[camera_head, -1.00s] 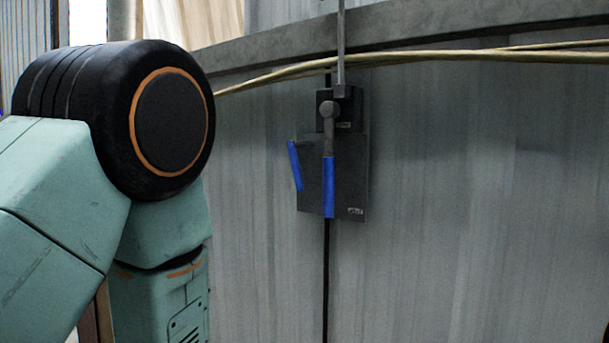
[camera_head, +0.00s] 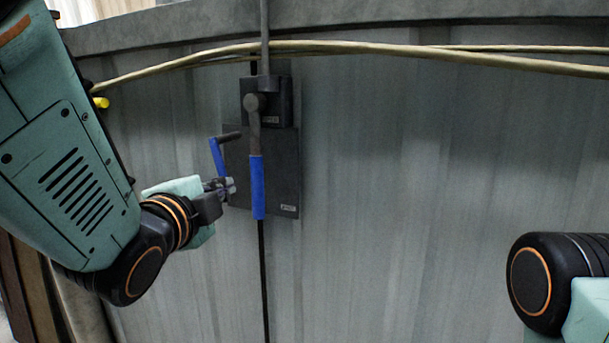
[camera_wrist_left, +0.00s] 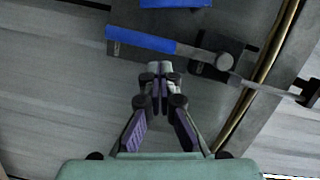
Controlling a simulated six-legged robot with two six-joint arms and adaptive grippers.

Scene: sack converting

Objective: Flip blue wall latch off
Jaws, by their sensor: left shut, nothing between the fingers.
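The latch is a dark plate (camera_head: 282,165) on the wall with two blue-gripped handles. The longer lever (camera_head: 257,187) hangs straight down from a round pivot. The shorter handle (camera_head: 216,157) sits at the plate's left edge, slightly tilted. In the left wrist view the longer lever's blue grip (camera_wrist_left: 143,40) lies across the view, and the other blue handle is cut by the top edge (camera_wrist_left: 175,3). My left gripper (camera_head: 229,187) is shut and empty, just below the short handle and left of the long lever. I cannot tell whether it touches either. My right gripper is out of view.
Yellowish cables (camera_head: 370,48) run across the wall above the latch, below a grey rail (camera_head: 400,33). A thin dark line runs down from the plate. The corrugated wall right of the latch (camera_head: 400,180) is clear up to my right arm.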

